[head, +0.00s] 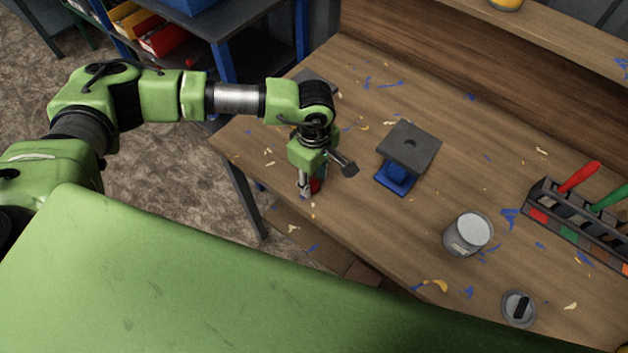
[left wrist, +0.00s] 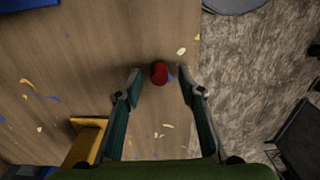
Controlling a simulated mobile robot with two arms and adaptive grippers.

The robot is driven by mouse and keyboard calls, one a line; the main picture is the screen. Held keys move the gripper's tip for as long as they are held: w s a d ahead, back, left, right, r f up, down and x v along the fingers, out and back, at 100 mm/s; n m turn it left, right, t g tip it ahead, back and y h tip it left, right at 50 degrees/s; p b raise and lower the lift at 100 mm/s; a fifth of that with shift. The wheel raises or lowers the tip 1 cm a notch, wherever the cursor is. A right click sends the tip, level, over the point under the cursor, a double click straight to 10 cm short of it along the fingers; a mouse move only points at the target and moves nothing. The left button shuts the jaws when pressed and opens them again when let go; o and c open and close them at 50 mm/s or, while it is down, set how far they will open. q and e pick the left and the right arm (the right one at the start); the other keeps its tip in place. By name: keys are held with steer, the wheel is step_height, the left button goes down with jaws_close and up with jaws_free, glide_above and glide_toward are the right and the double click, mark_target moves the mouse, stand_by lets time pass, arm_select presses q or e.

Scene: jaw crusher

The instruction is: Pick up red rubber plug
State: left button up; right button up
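The red rubber plug (head: 316,185) is upright on the wooden workbench (head: 345,90), close to its front edge. In the head view it is partly hidden behind my left gripper (head: 309,188), which points down over it. In the left wrist view the plug (left wrist: 159,73) shows as a round red top between the two fingertips of my left gripper (left wrist: 160,78). The fingers are apart, with a gap on both sides of the plug, and hold nothing. My right gripper is not in view.
A dark plate on a blue base (head: 409,147), a grey canister (head: 468,234), a round grey lid (head: 518,308) and a rack (head: 575,225) with red- and green-handled tools stand to the right. Blue and yellow scraps litter the bench. The floor (left wrist: 240,70) lies past the edge.

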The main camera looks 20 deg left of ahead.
arm_select(q)
steer(key=shift+f, duration=0.95)
steer(key=c, duration=0.8)
steer(key=shift+c, duration=0.2)
steer(key=shift+w+r, duration=0.1)
steer(key=shift+r, duration=0.5)
steer(key=s+d+r+b, duration=0.5)
steer(key=s+d+r, duration=0.2)
steer(key=s+r, duration=0.5)
steer(key=shift+b, duration=0.4)
